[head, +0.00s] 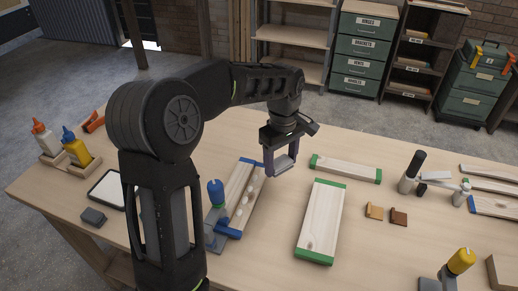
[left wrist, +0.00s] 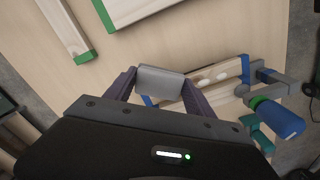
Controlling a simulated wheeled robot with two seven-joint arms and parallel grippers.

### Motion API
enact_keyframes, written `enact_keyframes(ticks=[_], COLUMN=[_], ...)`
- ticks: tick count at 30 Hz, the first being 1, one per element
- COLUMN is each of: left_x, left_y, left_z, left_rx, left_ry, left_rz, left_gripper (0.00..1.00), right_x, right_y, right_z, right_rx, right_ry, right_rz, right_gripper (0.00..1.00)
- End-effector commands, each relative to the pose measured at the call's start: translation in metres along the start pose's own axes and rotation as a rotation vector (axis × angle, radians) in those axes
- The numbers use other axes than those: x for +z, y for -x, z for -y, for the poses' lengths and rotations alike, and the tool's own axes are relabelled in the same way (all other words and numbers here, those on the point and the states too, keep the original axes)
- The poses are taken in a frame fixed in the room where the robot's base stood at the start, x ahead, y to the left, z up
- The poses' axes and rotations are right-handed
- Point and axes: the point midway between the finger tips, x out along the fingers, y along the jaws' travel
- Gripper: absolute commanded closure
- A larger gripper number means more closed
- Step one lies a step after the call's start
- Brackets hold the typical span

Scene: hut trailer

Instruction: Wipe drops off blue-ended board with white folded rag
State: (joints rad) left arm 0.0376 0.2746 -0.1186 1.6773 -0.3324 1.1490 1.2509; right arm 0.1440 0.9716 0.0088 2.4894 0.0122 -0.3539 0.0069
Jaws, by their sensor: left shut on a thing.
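The blue-ended board (head: 252,198) lies on the workbench left of my left gripper, running from lower left to upper right. Pale glossy drops (head: 240,208) show on its upper face, and rounded pale spots also show on the board (left wrist: 228,71) in the left wrist view. My left gripper (head: 279,160) is shut on the white folded rag (head: 284,164), just right of the board's far end and seemingly above the bench. The rag (left wrist: 160,83) looks grey between the fingertips in the left wrist view. My right gripper is not in view.
A blue-handled clamp (head: 216,194) stands at the board's near end. Green-ended boards (head: 321,217) lie to the right, with small wooden blocks (head: 375,211) beyond. Glue bottles (head: 76,149) and a tablet-like panel (head: 108,189) are at left. Bare bench lies between the blue-ended and green-ended boards.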

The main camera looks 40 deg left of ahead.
Motion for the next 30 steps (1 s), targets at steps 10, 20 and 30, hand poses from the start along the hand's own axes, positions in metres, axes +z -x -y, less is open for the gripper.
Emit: enact_keyframes(ticks=[10, 20, 30], left_x=[-0.042, -0.045, -0.044], left_y=[0.025, 0.027, 0.015], left_z=[0.036, 0.039, 0.039], left_rx=[0.006, 0.006, 0.005], left_ry=[0.557, 0.608, 0.606], left_rz=[-0.014, -0.016, -0.015], left_gripper=[0.70, 0.70, 0.70], right_x=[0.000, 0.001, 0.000], right_y=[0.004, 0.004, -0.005], right_z=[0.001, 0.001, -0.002], right_rx=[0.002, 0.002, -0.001], right_ry=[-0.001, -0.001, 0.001], right_rz=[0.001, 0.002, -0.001], right_gripper=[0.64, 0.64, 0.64])
